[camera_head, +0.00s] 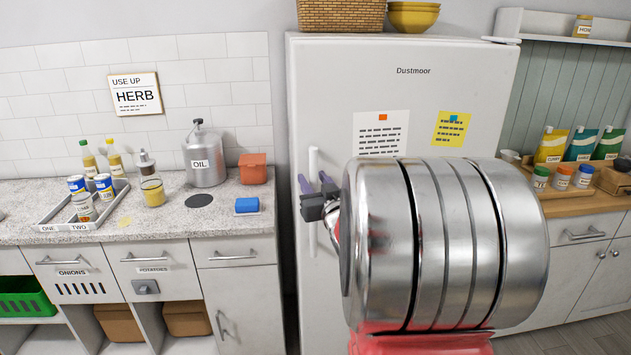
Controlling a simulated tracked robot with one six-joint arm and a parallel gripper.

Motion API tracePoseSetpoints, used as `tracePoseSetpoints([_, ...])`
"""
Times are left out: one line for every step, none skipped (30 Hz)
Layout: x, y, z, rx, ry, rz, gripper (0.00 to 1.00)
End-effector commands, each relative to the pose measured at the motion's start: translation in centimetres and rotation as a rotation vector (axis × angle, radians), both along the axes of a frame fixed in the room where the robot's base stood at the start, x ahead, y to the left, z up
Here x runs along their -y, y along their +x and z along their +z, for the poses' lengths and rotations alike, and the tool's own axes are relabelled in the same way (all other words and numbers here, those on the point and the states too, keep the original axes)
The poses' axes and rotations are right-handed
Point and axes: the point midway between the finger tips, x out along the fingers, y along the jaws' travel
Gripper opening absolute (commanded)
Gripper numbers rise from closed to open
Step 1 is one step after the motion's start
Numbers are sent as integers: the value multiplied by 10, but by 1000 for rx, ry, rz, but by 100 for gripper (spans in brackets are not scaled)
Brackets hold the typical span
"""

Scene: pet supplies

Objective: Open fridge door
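The white fridge (450,110) labelled "Dustmoor" stands in the middle, and its door looks shut. Its vertical pale handle (313,160) runs along the left side of the door. My gripper (315,184) is at the handle's middle height, with its two dark fingers apart. In this view one fingertip shows on each side of the handle. I cannot tell whether the fingers touch it or how far in front of it they are. My metal arm hides the lower right of the door.
A basket (340,14) and yellow bowls (412,18) stand on the fridge. A wooden counter (580,205) with pouches and jars is at right.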

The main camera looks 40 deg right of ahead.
Motion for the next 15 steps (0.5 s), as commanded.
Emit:
tracePoseSetpoints([0,0,0,0,0,0,36])
tracePoseSetpoints([0,0,0,0,0,0,34])
tracePoseSetpoints([0,0,0,0,0,1,31])
tracePoseSetpoints([0,0,0,0,0,1,29])
tracePoseSetpoints([0,0,0,0,0,1,26])
tracePoseSetpoints([0,0,0,0,0,1,24])
tracePoseSetpoints([-1,0,0,0,0,1,22])
tracePoseSetpoints([-1,0,0,0,0,1,19])
tracePoseSetpoints([-1,0,0,0,0,1,17])
tracePoseSetpoints([-1,0,0,0,0,1,15])
tracePoseSetpoints([-1,0,0,0,0,1,12])
tracePoseSetpoints([-1,0,0,0,0,1,10])
tracePoseSetpoints([-1,0,0,0,0,1,8])
tracePoseSetpoints([-1,0,0,0,0,1,5])
tracePoseSetpoints([-1,0,0,0,0,1,3])
